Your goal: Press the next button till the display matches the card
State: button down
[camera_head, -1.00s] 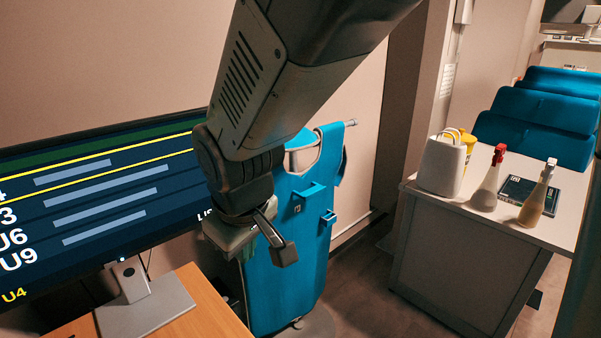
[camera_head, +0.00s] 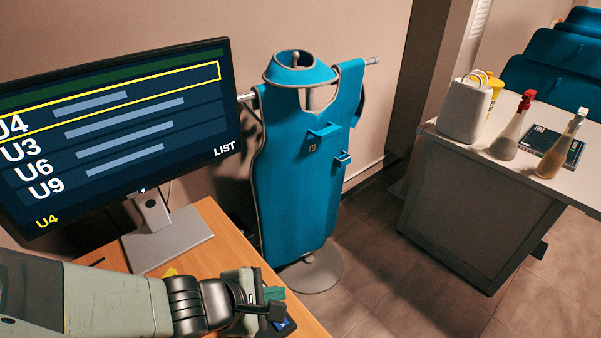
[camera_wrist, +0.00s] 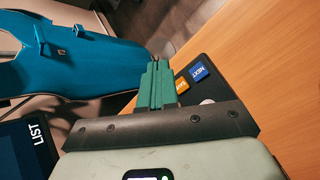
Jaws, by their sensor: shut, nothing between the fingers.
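The display is a monitor (camera_head: 130,120) on the desk at left, listing U4, U3, U6 and U9. A yellow frame surrounds the U4 row, and a small yellow U4 shows at lower left. My gripper (camera_head: 275,300) is low at the desk's right part; its green fingers are shut and empty. In the wrist view my gripper (camera_wrist: 153,65) is beside a dark button box (camera_wrist: 211,85). The box has a blue NEXT button (camera_wrist: 198,72), an orange button (camera_wrist: 182,86) and a pale round part. The fingers appear left of the buttons; contact is not visible. I cannot identify the card.
The wooden desk (camera_head: 210,220) has a yellow scrap (camera_head: 170,272) partly behind my arm. A blue apron (camera_head: 295,180) hangs on a stand behind the desk. A white-topped cabinet (camera_head: 480,160) at right holds a white bag (camera_head: 465,110), bottles and a dark flat box.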

aim_at(277, 325)
dwell(0.4)
jog(key=shift+f, duration=4.4)
jog(key=shift+f, duration=0.1)
jog(key=shift+f, duration=0.3)
jog(key=shift+f, duration=0.4)
jog(key=shift+r, duration=0.85)
jog(key=shift+r, duration=0.1)
